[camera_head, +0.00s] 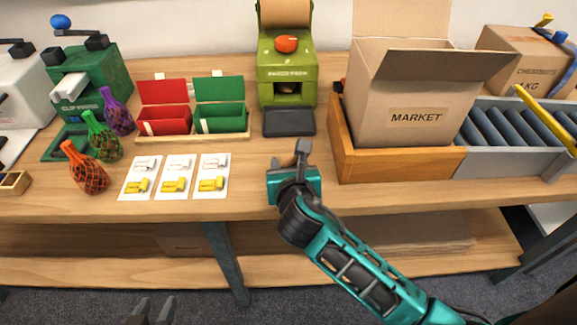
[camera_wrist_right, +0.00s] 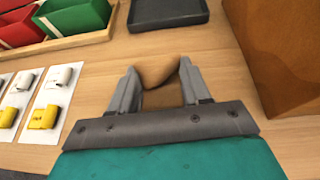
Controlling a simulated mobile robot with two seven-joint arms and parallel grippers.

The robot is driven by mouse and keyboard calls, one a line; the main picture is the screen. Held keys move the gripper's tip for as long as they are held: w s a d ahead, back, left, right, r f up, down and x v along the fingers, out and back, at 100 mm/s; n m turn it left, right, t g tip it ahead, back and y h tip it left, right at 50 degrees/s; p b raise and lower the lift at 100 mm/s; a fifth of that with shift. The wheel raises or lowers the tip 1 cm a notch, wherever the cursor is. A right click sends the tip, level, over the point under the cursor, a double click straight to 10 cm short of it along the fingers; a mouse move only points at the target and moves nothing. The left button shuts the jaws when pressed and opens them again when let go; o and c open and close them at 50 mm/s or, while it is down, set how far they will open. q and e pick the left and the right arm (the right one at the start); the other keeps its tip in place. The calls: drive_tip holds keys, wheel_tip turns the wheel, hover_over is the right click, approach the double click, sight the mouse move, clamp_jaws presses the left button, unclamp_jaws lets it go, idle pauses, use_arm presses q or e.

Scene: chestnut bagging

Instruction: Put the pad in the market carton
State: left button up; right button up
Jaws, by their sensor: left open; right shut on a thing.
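The market carton (camera_head: 408,105) is an open brown box with raised flaps and a MARKET label, standing in a wooden frame on the bench. My right gripper (camera_head: 302,155) is over the bench, left of the carton and in front of the dark tray. In the right wrist view the right gripper (camera_wrist_right: 158,72) is shut on a brown, folded-looking piece (camera_wrist_right: 160,68), which looks like the pad. My left gripper (camera_head: 153,311) is open and empty at the bottom edge, low in front of the bench.
The wooden frame (camera_head: 400,164) has a raised front edge. A green machine (camera_head: 287,75) stands behind the dark tray (camera_head: 289,123). Red and green bins (camera_head: 222,118), label cards (camera_head: 176,178) and net bags (camera_head: 104,135) lie left. A roller conveyor (camera_head: 510,130) lies right.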

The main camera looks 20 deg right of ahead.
drive_tip(key=o, duration=1)
